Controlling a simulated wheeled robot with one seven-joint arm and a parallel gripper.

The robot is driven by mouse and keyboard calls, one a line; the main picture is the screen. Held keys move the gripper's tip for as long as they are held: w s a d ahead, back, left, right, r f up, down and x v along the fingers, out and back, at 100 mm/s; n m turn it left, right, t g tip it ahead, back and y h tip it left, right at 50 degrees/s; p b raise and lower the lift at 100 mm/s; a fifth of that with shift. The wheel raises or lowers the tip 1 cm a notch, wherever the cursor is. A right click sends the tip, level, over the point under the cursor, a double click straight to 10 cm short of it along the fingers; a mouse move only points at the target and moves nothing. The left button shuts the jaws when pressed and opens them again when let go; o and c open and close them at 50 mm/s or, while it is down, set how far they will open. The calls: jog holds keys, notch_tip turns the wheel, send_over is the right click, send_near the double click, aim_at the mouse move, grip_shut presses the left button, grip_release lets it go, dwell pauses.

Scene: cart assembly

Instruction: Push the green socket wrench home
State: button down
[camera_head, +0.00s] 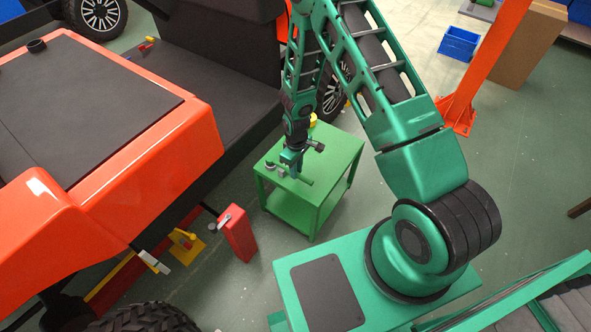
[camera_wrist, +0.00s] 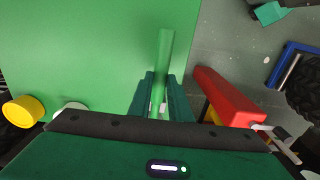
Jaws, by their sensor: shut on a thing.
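The green socket wrench (camera_wrist: 165,56) shows in the wrist view as a light green bar between my gripper's fingers. It reaches forward from them over the green table (camera_wrist: 75,50). My gripper (camera_wrist: 162,84) is shut on it. In the head view my gripper (camera_head: 294,174) is low over the small green table (camera_head: 330,158), and a short green piece of the wrench (camera_head: 306,181) sticks out at its right. Its far end looks free in the wrist view. I cannot tell whether the wrench touches the tabletop; the part deep between the fingers is hidden.
A yellow round piece (camera_wrist: 22,110) and a pale round piece (camera_wrist: 72,107) are on the table's left in the wrist view. A red box (camera_head: 238,233) stands left of the table in the head view.

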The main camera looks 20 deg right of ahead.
jog(key=c, duration=1.6)
grip_release()
jog(key=shift+o, duration=0.2)
jog(key=shift+r, duration=0.1)
notch_tip(320, 180, up, 10)
jog(key=shift+r, duration=0.25)
jog(key=shift+w, duration=0.1)
